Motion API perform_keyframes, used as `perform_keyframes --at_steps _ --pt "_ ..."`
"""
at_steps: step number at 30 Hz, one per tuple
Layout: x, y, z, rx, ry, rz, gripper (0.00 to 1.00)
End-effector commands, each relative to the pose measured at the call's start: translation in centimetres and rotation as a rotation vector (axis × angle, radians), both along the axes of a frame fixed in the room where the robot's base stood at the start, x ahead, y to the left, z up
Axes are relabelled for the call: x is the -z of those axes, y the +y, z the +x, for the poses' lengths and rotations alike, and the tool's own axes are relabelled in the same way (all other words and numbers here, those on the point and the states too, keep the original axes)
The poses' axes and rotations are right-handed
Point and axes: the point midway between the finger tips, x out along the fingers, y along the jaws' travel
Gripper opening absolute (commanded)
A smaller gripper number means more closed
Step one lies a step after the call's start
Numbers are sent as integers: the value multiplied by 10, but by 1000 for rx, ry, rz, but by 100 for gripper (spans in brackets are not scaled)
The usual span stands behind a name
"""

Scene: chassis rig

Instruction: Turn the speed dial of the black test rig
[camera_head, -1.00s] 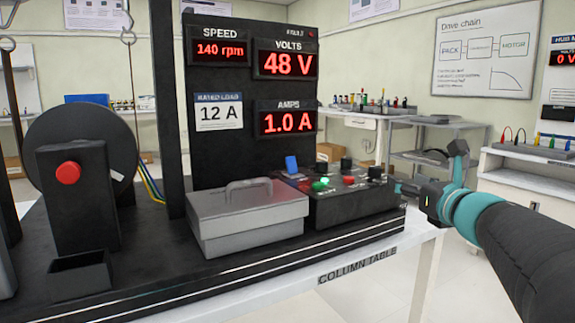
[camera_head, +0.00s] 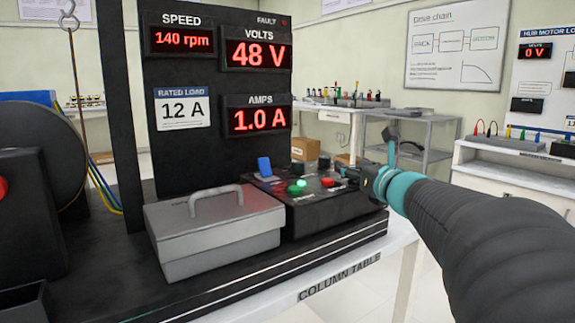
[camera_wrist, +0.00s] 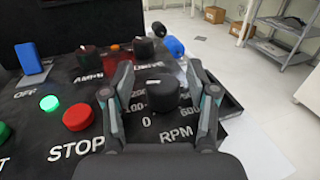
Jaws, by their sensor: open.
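The speed dial (camera_wrist: 153,94) is a round black knob with a pale mark on top. It stands on the black control panel (camera_wrist: 75,154), inside a printed scale with 0, 100, 600 and RPM. My gripper (camera_wrist: 160,74) is open, with one finger on each side of the dial. I cannot tell whether the fingers touch it. In the head view my gripper (camera_head: 364,178) is at the right end of the control box (camera_head: 330,212) and hides the dial. The SPEED display (camera_head: 183,40) on the black test rig (camera_head: 215,146) reads 140 rpm.
A red STOP button (camera_wrist: 77,118), a lit green lamp (camera_wrist: 49,103) and a blue switch (camera_wrist: 29,60) are left of the dial. Other black knobs, one at AMPS (camera_wrist: 88,57), stand behind. A grey lidded box (camera_head: 215,228) sits left of the control box.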

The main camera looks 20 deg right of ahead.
Motion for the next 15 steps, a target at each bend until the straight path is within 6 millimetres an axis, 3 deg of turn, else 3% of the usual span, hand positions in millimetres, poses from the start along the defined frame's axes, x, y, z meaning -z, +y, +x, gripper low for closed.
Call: perform_keyframes --at_steps 4,11,15 --pt "0 -2 -1 4 0 0 58" --pt "0 -2 -1 4 0 0 1" --pt "0 -2 -1 3 0 0 0"
